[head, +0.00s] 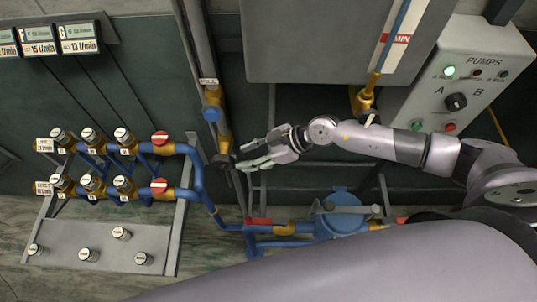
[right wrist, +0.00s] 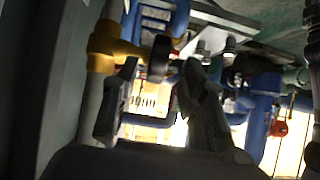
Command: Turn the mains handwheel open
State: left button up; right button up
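A dark handwheel (head: 221,161) sits at the lower end of the brass valve (head: 224,143) on the vertical pipe, left of centre in the head view. I take it to be the mains handwheel, but no readable label confirms this. My right gripper (head: 240,157) reaches in from the right with its fingers apart and its tips close beside the wheel. In the right wrist view, the dark wheel (right wrist: 158,58) shows beyond and between the spread fingertips (right wrist: 160,75), next to the yellow valve body (right wrist: 106,46). Contact cannot be told. My left gripper is out of view.
Two rows of capped valves (head: 92,138) with red-topped ends stand left, above a grey plate (head: 110,245). A blue-knobbed valve (head: 211,113) sits higher on the same pipe. A pumps box (head: 462,85) is at right. A blue pump (head: 340,215) and pipes lie below my forearm.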

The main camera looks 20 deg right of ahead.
jog(key=d, duration=0.1)
jog(key=s+d, duration=0.1)
jog(key=d, duration=0.3)
jog(key=shift+s, duration=0.35)
